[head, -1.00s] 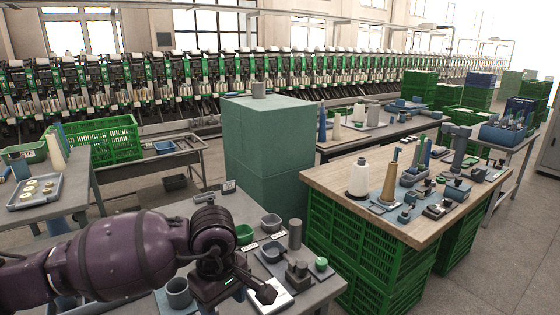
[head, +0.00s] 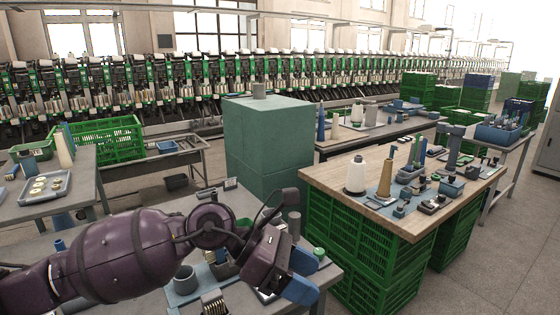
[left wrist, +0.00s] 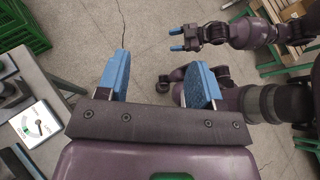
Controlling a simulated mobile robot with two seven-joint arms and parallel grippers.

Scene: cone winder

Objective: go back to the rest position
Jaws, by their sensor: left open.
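My left gripper (head: 301,276) reaches in from the left over the near grey table in the head view. Its blue fingers point right and hang near the table's right edge.
The grey table (head: 225,300) carries a grey cup (head: 185,280) and small parts, partly hidden by my left arm. A wooden-topped bench (head: 330,180) on green crates stands close to the right. A dial gauge (left wrist: 38,124) lies left of the gripper. Floor at right is clear.

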